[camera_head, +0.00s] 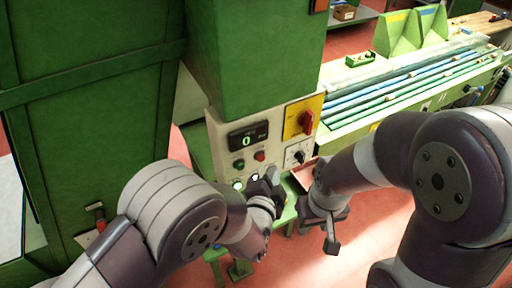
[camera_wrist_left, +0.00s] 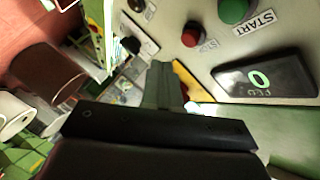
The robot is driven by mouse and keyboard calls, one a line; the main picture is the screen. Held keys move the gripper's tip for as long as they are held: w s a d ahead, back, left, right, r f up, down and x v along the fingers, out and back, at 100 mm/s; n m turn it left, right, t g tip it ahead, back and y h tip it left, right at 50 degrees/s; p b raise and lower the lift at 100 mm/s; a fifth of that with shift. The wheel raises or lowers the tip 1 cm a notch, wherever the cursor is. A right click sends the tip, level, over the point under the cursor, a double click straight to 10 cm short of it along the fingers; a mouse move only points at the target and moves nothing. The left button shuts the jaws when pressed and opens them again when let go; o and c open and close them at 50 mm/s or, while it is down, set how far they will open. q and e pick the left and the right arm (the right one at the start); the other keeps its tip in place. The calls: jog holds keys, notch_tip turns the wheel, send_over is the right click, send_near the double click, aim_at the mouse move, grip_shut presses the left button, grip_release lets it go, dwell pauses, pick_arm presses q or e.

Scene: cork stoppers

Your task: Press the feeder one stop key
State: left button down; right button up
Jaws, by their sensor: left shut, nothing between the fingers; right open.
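The pale control panel (camera_head: 222,139) carries a display reading 0, also seen in the left wrist view (camera_wrist_left: 262,78). Below the display are a green key (camera_head: 238,164) and a red key (camera_head: 260,156). In the left wrist view the green key (camera_wrist_left: 234,9) is labelled START, and the red key (camera_wrist_left: 190,37) has a small blurred label beside it. My left gripper (camera_head: 272,177) is shut and empty, low in front of the panel; its fingers (camera_wrist_left: 160,84) point toward the panel, apart from the red key in the picture. My right gripper (camera_head: 333,229) is open and empty, right of the panel.
Two lit whitish buttons (camera_head: 238,184) sit lower on the panel, partly near my left gripper. A red rotary switch (camera_head: 305,121) on a yellow plate and a black dial (camera_head: 299,157) are to the right. A green conveyor table (camera_head: 400,108) stands behind. Red floor (camera_head: 375,236) is open.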

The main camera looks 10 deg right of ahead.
aim_at(261, 158)
pick_arm(q)
jog(key=shift+w+a, duration=0.4)
jog(key=shift+w, duration=0.45)
pick_arm(e)
jog(key=shift+w+a+f, duration=0.1)
jog(key=shift+w+a, duration=0.05)
jog(key=shift+a, duration=0.2)
pick_arm(q)
jog(key=shift+w, duration=0.15)
pick_arm(e)
jog(key=shift+w, duration=0.15)
jog(key=shift+f, duration=0.1)
dwell(0.7)
pick_arm(q)
jog(key=shift+w+a, duration=0.15)
jog(key=shift+w, duration=0.2)
